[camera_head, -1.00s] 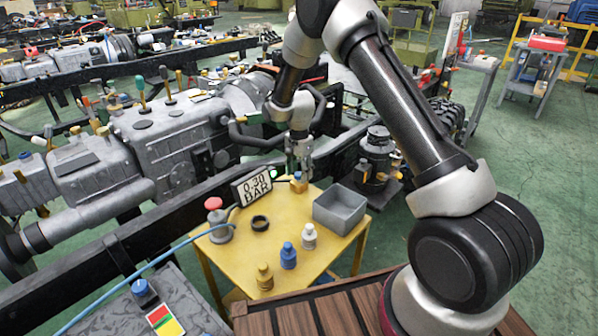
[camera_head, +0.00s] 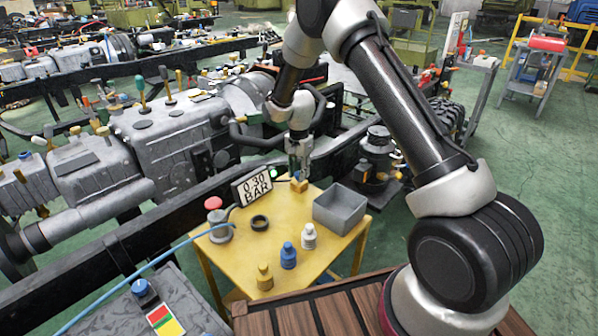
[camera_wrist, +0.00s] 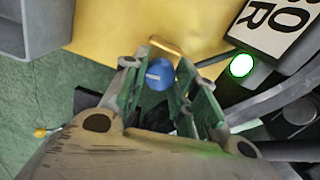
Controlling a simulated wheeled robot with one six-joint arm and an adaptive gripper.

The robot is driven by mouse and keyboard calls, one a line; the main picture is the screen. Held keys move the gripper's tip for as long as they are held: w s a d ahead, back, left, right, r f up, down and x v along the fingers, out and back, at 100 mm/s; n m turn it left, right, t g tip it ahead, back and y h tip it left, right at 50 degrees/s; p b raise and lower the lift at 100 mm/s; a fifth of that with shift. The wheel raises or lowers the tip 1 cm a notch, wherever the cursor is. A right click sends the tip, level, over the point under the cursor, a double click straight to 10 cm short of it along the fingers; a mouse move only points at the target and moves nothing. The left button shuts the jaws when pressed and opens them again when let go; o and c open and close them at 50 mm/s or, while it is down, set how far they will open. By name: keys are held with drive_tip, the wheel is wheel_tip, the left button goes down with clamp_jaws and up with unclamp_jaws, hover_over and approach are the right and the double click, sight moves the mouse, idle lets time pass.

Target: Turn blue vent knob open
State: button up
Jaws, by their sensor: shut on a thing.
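The blue vent knob (camera_wrist: 159,75) is a small round knob with a white line across it, seen between my fingers in the wrist view. It sits on a small brass fitting (camera_head: 299,186) at the back of the yellow table. My gripper (camera_wrist: 157,67) points down over the fitting and is shut on the blue knob, one finger on each side; it also shows in the head view (camera_head: 299,175). The knob is mostly hidden by the fingers there. The gauge display (camera_head: 252,186) beside it reads 0.30 BAR, with a lit green lamp (camera_head: 273,173).
The yellow table (camera_head: 325,248) also holds a grey bin (camera_head: 340,211), a black ring (camera_head: 260,222), a red-topped button (camera_head: 213,203) and several small bottles. A grey box with another blue knob (camera_head: 140,288) stands at the lower left. A dark chassis rail runs behind the table.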

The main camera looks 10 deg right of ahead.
drive_tip(key=n, duration=1.2)
drive_tip(key=shift+n, duration=2.1)
drive_tip(key=o, duration=1.1)
drive_tip(key=shift+c, duration=0.2)
wheel_tip(320, 180, up, 12)
